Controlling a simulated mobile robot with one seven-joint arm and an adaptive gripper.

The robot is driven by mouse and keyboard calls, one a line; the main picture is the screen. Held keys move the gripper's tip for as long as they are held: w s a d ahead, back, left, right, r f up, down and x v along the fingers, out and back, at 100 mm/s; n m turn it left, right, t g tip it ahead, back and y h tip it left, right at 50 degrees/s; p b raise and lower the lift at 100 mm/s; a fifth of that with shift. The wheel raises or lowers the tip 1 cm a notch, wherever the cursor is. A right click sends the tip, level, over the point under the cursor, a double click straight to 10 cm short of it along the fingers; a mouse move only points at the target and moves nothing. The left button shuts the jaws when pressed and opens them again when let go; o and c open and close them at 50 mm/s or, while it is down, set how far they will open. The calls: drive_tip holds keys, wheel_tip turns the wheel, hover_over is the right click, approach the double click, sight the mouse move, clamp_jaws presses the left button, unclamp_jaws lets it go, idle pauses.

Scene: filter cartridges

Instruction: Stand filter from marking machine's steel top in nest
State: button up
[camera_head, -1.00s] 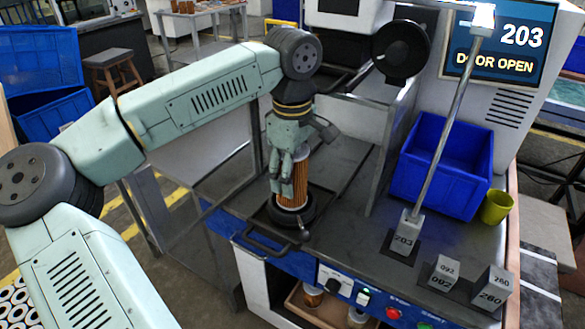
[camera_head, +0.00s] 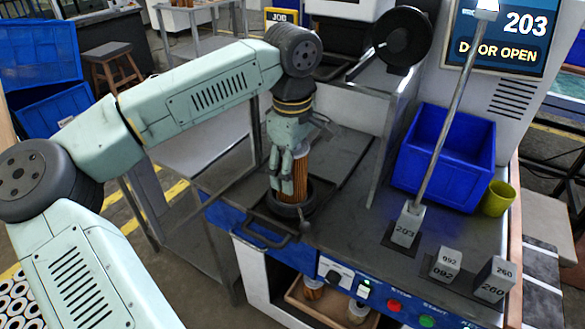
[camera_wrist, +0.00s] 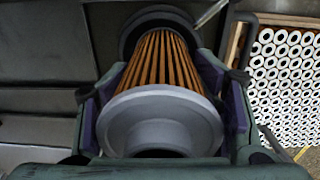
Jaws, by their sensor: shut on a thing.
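The filter (camera_head: 301,178), with brown pleats and pale end caps, stands upright in my gripper (camera_head: 286,184). My gripper is shut on it, one finger on each side, as the wrist view also shows the filter (camera_wrist: 165,65) between the pads. The filter's lower end is down inside the black round nest (camera_head: 291,211) on the marking machine's steel top (camera_head: 345,235). The rim hides its lower cap, so I cannot tell whether it touches the bottom. In the wrist view the dark nest ring (camera_wrist: 128,38) shows beyond the filter's far end.
A blue bin (camera_head: 440,165) and a yellow-green cup (camera_head: 497,197) stand at the right of the top. Marked blocks 203 (camera_head: 407,226), 092 (camera_head: 446,264) and 260 (camera_head: 494,280) stand near the front. A handle (camera_head: 268,238) juts out before the nest. The screen reads "203 DOOR OPEN".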

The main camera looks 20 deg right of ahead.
drive_tip(key=shift+f, duration=0.1)
drive_tip(key=o, duration=1.4)
drive_tip(key=shift+c, duration=0.2)
wheel_tip(320, 180, up, 8)
drive_tip(key=shift+f, duration=0.2)
